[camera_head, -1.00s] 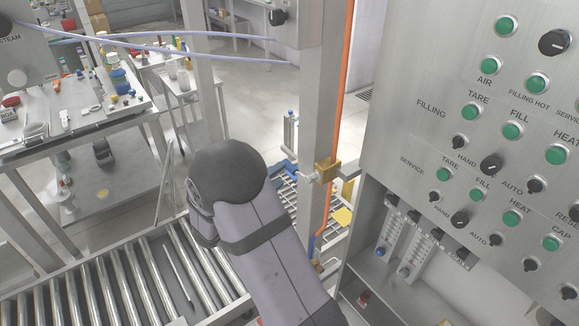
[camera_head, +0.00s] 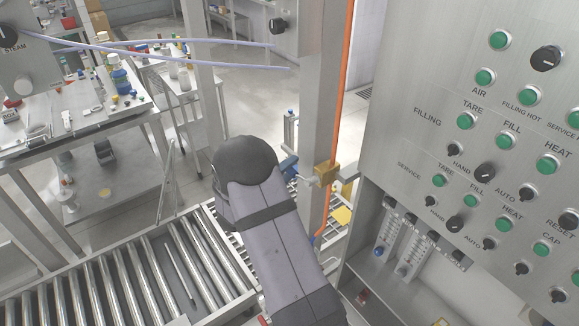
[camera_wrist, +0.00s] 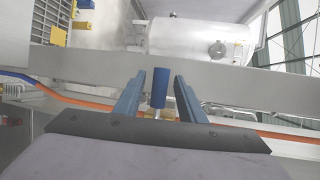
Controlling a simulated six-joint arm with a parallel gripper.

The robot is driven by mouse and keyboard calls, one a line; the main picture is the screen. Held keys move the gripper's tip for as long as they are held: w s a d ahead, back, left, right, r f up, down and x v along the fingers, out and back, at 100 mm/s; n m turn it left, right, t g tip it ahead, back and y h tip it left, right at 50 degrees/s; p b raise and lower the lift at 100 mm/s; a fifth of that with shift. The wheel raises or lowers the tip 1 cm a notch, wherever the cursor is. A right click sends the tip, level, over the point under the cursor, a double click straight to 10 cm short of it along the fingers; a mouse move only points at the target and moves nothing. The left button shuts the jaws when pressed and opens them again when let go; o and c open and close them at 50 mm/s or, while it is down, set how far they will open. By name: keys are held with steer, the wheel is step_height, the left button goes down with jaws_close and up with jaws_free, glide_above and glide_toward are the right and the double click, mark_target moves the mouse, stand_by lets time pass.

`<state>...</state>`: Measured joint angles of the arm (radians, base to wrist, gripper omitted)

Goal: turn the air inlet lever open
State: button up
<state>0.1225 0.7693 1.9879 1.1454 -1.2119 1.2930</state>
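The air inlet lever has a blue cylindrical handle (camera_wrist: 159,90), which stands upright in the wrist view. My gripper (camera_wrist: 159,75) is open, with one blue finger on each side of the handle and a visible gap on both sides. The handle's lower end meets a pale stem and a yellowish fitting, partly hidden by my gripper's base. In the head view, the brass valve body (camera_head: 326,172) sits on the orange pipe by the grey post. Blue parts show just left of it, but I cannot tell finger from handle there. My wrist hides most of the gripper.
The grey control panel (camera_head: 480,120) with green buttons and black knobs stands close on the right. The grey post (camera_head: 318,90) and orange pipe (camera_head: 344,80) rise behind the valve. A roller conveyor (camera_head: 130,275) runs below. Two thin lilac hoses (camera_head: 190,62) cross at upper left.

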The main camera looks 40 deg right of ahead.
steer(key=shift+d, duration=0.2)
jaws_close()
steer(key=shift+f, duration=0.2)
steer(key=s+f+n+g+y+p, duration=0.1)
steer(key=s+f+n+g+p, duration=0.4)
steer(key=n, duration=0.7)
steer(key=shift+s+f+g, duration=1.15)
steer(key=shift+s+g, duration=0.1)
steer(key=shift+g, duration=0.65)
